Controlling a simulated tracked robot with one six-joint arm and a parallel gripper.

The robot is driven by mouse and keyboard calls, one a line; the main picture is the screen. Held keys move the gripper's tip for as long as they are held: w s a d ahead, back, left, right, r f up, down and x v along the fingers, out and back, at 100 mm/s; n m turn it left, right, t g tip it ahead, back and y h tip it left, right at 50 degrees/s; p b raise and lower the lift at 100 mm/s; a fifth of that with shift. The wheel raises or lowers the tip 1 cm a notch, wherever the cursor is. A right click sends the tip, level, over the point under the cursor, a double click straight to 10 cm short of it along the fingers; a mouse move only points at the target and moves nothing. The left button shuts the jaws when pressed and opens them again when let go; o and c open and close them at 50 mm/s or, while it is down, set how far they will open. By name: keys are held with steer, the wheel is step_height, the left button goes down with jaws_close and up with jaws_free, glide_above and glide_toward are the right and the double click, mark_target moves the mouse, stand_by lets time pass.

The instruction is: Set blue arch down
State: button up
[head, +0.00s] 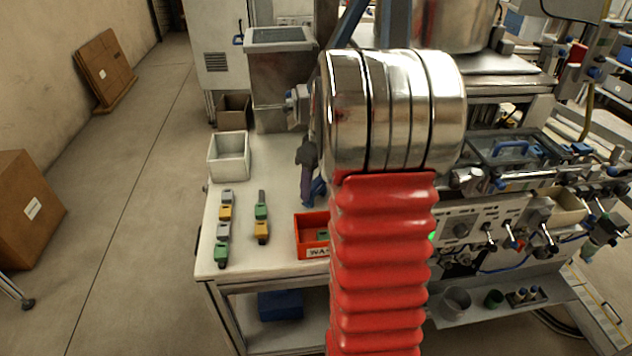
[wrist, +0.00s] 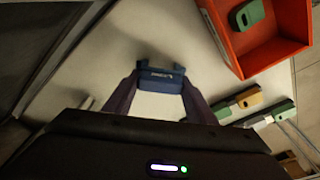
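The blue arch (wrist: 161,82) lies across the space between the two purple fingers of my gripper (wrist: 160,92) in the wrist view, one finger against each end. My gripper (head: 306,180) is shut on it. In the head view the blue arch (head: 318,187) shows beside the purple finger, low over the white bench top (head: 275,180). Part of it is hidden by my arm. I cannot tell whether it touches the bench.
An orange bin (head: 301,238) with green pieces inside stands near the bench's front. Two rows of green, yellow and grey pieces (head: 224,228) (head: 262,217) lie left of it. A whitish open bin (head: 229,172) stands farther back. Clear bench surrounds the arch.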

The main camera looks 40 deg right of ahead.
mark_target(318, 184)
steer(key=o, duration=0.5)
steer(key=shift+c, duration=0.2)
steer(key=shift+r, duration=0.15)
steer(key=shift+s+d+r, duration=0.1)
steer(key=shift+s+r, duration=0.1)
steer(key=shift+r, duration=1)
steer(key=shift+s+a+r, duration=0.1)
steer(key=shift+s+r, duration=0.05)
steer(key=shift+r, duration=1.1)
steer(key=shift+s+d+r, duration=0.1)
steer(key=shift+s+r, duration=0.1)
steer(key=shift+r, duration=1)
